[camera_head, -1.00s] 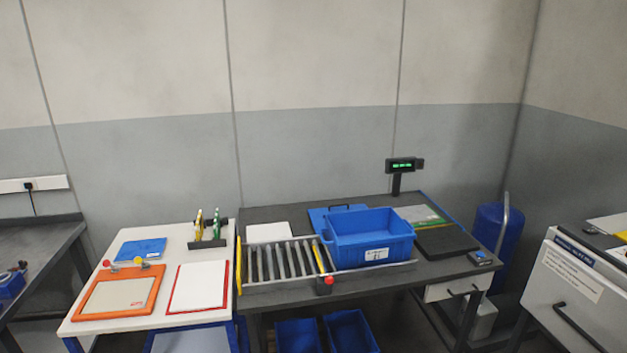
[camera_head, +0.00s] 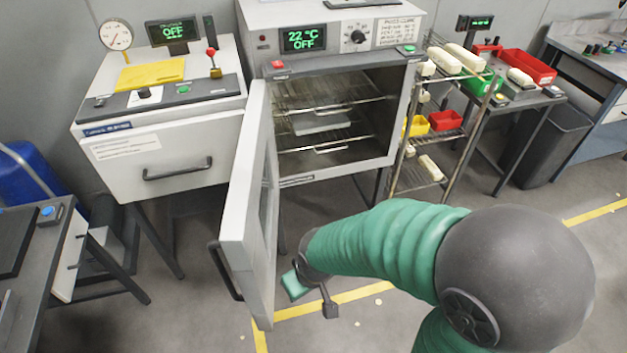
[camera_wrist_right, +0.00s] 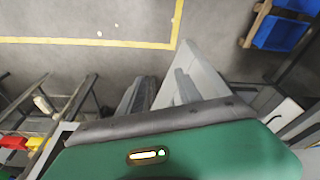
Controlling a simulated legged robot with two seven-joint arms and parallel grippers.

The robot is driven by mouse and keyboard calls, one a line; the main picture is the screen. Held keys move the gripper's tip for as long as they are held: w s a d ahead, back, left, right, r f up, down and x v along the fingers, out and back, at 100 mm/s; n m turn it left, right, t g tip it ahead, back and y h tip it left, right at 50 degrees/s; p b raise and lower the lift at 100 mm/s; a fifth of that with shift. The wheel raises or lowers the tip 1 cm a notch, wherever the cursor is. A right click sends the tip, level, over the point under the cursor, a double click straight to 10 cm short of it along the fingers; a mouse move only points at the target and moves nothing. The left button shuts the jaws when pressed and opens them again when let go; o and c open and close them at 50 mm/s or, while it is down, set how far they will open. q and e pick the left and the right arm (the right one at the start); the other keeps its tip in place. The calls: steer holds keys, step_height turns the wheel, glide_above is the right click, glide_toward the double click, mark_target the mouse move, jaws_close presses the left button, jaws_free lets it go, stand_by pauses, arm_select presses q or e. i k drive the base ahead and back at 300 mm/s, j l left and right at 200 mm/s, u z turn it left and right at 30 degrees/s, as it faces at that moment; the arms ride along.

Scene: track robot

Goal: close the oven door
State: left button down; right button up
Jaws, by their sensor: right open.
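The oven (camera_head: 300,18) is a light grey box in the middle of the head view, its display reading 22 °C OFF. Its door (camera_head: 248,215) stands wide open, swung out from the left side toward me. The dark door handle (camera_head: 224,272) is on the face turned left. Inside, wire racks (camera_head: 318,105) show, with a pale tray on one. My right gripper (camera_head: 313,297) is open and empty, low and just right of the door's free edge; I cannot tell whether it touches. My left gripper is not in view.
A control cabinet (camera_head: 170,165) stands left of the oven. A wire shelf rack (camera_head: 440,130) with pale items and coloured bins stands close on its right. Yellow floor tape (camera_head: 350,295) runs below. The floor ahead of the oven is otherwise mostly clear.

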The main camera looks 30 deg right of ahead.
mark_target(248, 243)
steer(key=i+j+z, duration=0.2)
steer(key=j+z, duration=0.2)
steer(key=i+j+z, duration=0.15)
steer(key=j+z, duration=0.25)
steer(key=i+j+z, duration=0.1)
steer(key=j+z, duration=0.7)
steer(key=k+l+z, duration=0.2)
steer(key=i+j, duration=0.05)
